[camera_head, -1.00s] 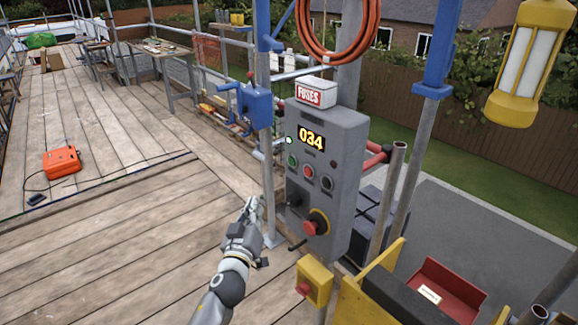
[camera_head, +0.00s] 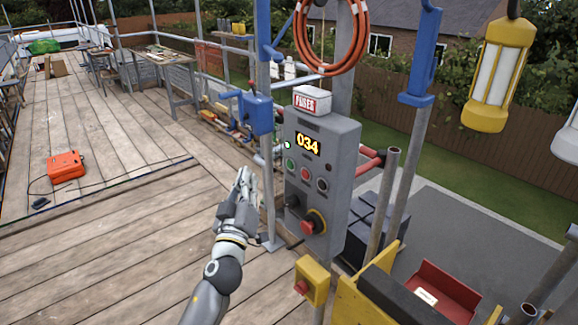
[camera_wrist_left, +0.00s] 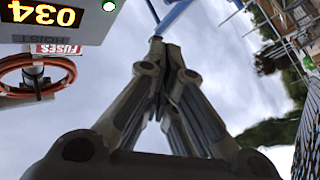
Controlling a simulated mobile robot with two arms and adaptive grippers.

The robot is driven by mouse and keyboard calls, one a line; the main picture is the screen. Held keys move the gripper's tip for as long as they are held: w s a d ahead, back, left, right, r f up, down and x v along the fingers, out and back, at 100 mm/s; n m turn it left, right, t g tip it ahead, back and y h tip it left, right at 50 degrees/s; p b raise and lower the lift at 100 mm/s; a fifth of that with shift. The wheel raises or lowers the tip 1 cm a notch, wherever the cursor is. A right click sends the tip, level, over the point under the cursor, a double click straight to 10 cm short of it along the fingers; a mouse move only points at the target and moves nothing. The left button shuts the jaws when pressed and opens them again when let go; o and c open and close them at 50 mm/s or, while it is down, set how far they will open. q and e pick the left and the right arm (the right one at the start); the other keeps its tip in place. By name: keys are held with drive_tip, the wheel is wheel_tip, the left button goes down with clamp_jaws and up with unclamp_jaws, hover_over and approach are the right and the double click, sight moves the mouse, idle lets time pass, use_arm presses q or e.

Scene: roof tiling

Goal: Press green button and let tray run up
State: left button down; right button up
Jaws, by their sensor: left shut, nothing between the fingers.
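A grey control box (camera_head: 328,185) stands on a post at the centre, with a display (camera_head: 307,143) reading 034. The green button (camera_head: 291,164) is at the left of its button row. A red stop knob (camera_head: 307,227) on a yellow ring sits lower. My left gripper (camera_head: 243,174) is shut and empty, pointing up, left of the box and apart from it. In the left wrist view the closed fingers (camera_wrist_left: 177,75) point at sky, and the display (camera_wrist_left: 42,14) shows at the upper left. The tray cannot be made out. My right gripper is out of view.
A yellow box with a red button (camera_head: 312,280) is below. A red tray-like bin (camera_head: 437,290) sits lower right. The plank deck on the left is mostly clear.

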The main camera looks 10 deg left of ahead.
sight(290, 165)
use_arm(q)
drive_tip(key=w+d+b, duration=0.2)
drive_tip(key=w+d, duration=0.3)
drive_tip(key=w, duration=0.1)
drive_tip(key=shift+w+b, duration=0.3)
idle(1.2)
drive_tip(key=shift+w+d+b, duration=0.3)
drive_tip(key=shift+b, duration=0.2)
